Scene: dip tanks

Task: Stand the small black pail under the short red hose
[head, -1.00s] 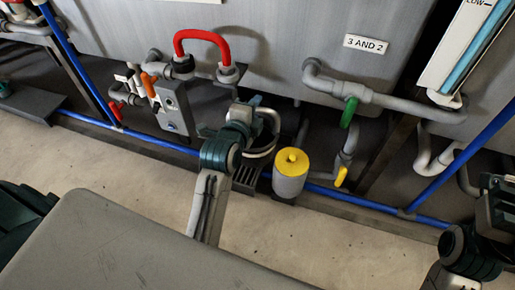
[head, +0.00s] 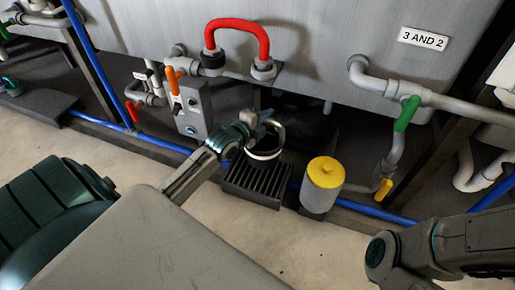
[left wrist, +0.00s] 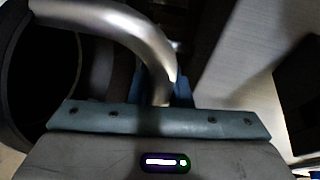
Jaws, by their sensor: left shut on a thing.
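My left gripper (head: 256,120) is shut on the handle of the small black pail (head: 265,156), in front of and below the hose. The pail's pale ring shows against a dark background, so its body is hard to make out. In the left wrist view, the curved metal handle (left wrist: 130,32) runs down to the gripper, with a dark round opening (left wrist: 22,85) at left. A slatted black grate (head: 254,184) lies below the pail. My right gripper is out of view.
A grey canister with a yellow lid (head: 324,172) stands right of the grate. A control box (head: 192,105) with an orange-handled valve (head: 175,80) is at left. A blue pipe (head: 378,213) runs low along the front. Green-handled piping (head: 406,112) is at right. The floor in front is bare.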

